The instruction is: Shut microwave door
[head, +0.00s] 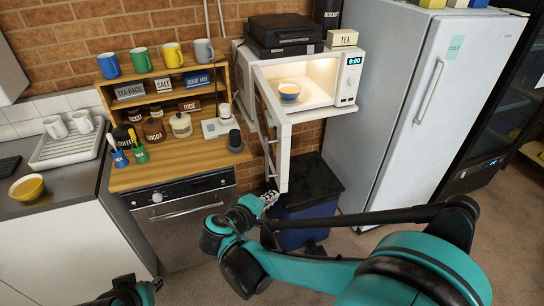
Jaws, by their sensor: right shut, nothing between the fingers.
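The white microwave (345,85) sits on a shelf against the brick wall, its lit inside showing. Its door (285,150) stands wide open, swung out toward me on the left side. A blue and yellow bowl (290,91) is inside the microwave. My right gripper (270,198) is shut and empty, just below and left of the door's lower end; I cannot tell if it touches the door. My left arm shows only in part at the bottom left (150,287), and its fingers are not clear.
A white fridge (400,110) stands right of the microwave. A dark blue bin (305,195) is below it. Left is a wooden shelf unit (180,150) with mugs and jars above an oven (185,215). Black cases (285,32) and a tea box (342,38) lie on the microwave.

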